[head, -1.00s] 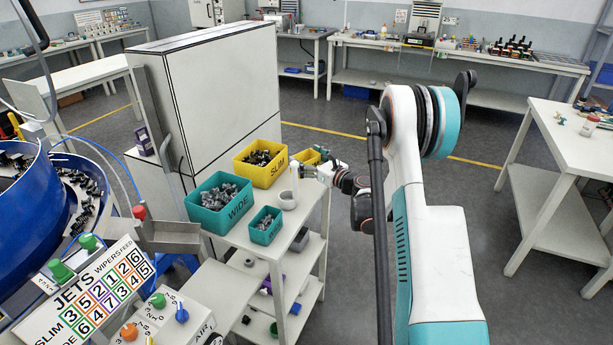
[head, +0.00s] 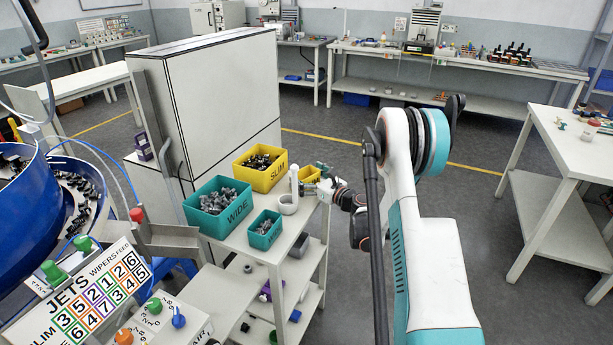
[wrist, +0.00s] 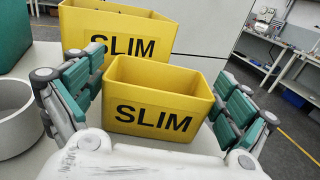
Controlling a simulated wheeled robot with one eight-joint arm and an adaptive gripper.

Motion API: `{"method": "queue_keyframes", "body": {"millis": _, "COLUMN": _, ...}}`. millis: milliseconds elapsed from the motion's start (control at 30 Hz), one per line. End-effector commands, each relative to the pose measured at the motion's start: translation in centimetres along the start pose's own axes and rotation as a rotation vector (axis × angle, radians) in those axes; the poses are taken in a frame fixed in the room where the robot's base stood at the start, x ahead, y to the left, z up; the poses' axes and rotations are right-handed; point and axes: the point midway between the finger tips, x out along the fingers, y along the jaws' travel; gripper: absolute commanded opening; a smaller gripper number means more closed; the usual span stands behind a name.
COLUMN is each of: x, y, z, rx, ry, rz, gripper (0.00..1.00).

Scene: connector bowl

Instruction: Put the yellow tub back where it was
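The small yellow tub marked SLIM (wrist: 155,118) stands upright on the white table top in the wrist view, and its visible inside looks empty. It also shows in the head view (head: 311,175), partly hidden by my gripper. My gripper (wrist: 162,80) is open, with one green-padded finger on each side of the tub and a visible gap on both sides. In the head view my gripper (head: 326,184) reaches in from the right. A bigger yellow SLIM tub (head: 260,179) with dark parts stands behind and left of the small one.
A large teal WIDE tub (head: 236,216) and a small teal tub (head: 265,240), both with grey parts, stand on the same table. A pale round cup (wrist: 12,130) is close to my left finger. A tall white cabinet (head: 215,100) rises behind.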

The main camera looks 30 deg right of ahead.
Motion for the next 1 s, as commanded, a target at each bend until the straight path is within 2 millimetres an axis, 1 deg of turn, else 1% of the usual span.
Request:
{"method": "queue_keyframes", "body": {"millis": 333, "x": 0.0, "y": 0.0, "z": 0.0, "rx": 0.000, "ry": 0.000, "rz": 0.000, "gripper": 1.00}}
{"method": "queue_keyframes", "body": {"millis": 433, "x": 0.0, "y": 0.0, "z": 0.3, "rx": 0.000, "ry": 0.000, "rz": 0.000, "gripper": 1.00}}
{"method": "queue_keyframes", "body": {"millis": 467, "x": -0.3, "y": 0.0, "z": 0.3, "rx": 0.000, "ry": 0.000, "rz": -0.001, "gripper": 1.00}}
{"method": "queue_keyframes", "body": {"millis": 567, "x": -1.5, "y": -0.1, "z": 0.5, "rx": 0.000, "ry": 0.000, "rz": -0.002, "gripper": 1.00}}
{"method": "queue_keyframes", "body": {"millis": 667, "x": -3.5, "y": -0.1, "z": 0.6, "rx": 0.000, "ry": 0.000, "rz": -0.004, "gripper": 1.00}}
{"method": "queue_keyframes", "body": {"millis": 900, "x": -8.8, "y": -0.2, "z": 0.6, "rx": 0.000, "ry": 0.000, "rz": -0.004, "gripper": 1.00}}
{"method": "queue_keyframes", "body": {"millis": 967, "x": -10.0, "y": -0.1, "z": 0.5, "rx": 0.000, "ry": 0.000, "rz": -0.003, "gripper": 1.00}}
{"method": "queue_keyframes", "body": {"millis": 1000, "x": -10.3, "y": -0.1, "z": 0.1, "rx": 0.000, "ry": 0.000, "rz": -0.002, "gripper": 1.00}}
